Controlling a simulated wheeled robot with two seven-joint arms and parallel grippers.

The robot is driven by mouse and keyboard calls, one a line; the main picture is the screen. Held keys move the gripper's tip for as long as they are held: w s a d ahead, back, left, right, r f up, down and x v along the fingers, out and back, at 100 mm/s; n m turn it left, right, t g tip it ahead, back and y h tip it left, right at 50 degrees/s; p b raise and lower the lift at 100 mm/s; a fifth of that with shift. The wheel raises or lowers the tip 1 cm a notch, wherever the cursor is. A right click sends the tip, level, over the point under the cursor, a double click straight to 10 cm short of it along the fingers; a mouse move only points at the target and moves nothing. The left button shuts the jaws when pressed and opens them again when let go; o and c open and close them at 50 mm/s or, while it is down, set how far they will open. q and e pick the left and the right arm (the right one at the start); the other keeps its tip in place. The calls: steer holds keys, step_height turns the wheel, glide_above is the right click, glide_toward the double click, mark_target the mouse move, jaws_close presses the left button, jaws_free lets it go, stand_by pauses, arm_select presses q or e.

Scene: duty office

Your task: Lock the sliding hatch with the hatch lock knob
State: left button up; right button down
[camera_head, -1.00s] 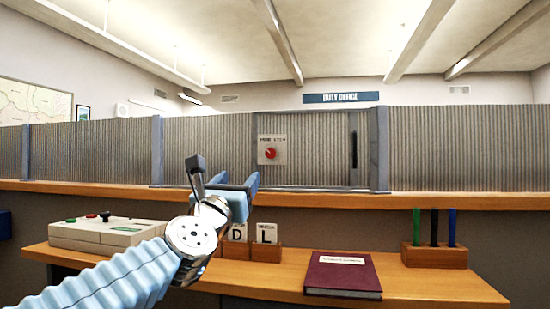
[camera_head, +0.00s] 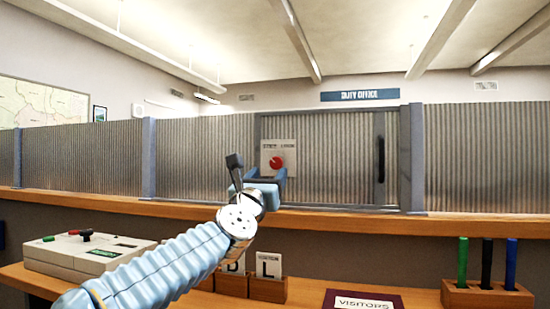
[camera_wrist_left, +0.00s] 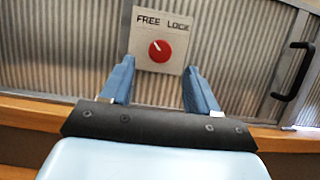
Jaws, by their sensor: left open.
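The hatch lock knob (camera_head: 276,162) is a round red knob on a pale plate (camera_head: 267,150) on the corrugated sliding hatch (camera_head: 335,165). In the left wrist view the knob (camera_wrist_left: 160,50) sits below the words FREE and LOCK, and its white mark points up and left, toward FREE. My left gripper (camera_head: 263,182) is open and empty in front of the plate, just below the knob in the head view. In the left wrist view its fingers (camera_wrist_left: 158,85) stand either side of the plate's lower part, with the knob beyond them. My right gripper is not in view.
A black upright handle (camera_head: 381,158) is on the hatch's right side. A wooden ledge (camera_head: 480,222) runs beneath the hatch. On the desk below are a control box (camera_head: 75,255), lettered cards in wooden holders (camera_head: 268,288), a visitors book (camera_head: 362,303) and a pen block (camera_head: 487,297).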

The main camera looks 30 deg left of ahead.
mark_target(275, 165)
arm_select(q)
steer(key=p+x, duration=0.2)
steer(key=x, duration=0.3)
steer(key=shift+r, duration=0.1)
steer(key=shift+w+a+r, duration=0.1)
steer(key=shift+w, duration=0.35)
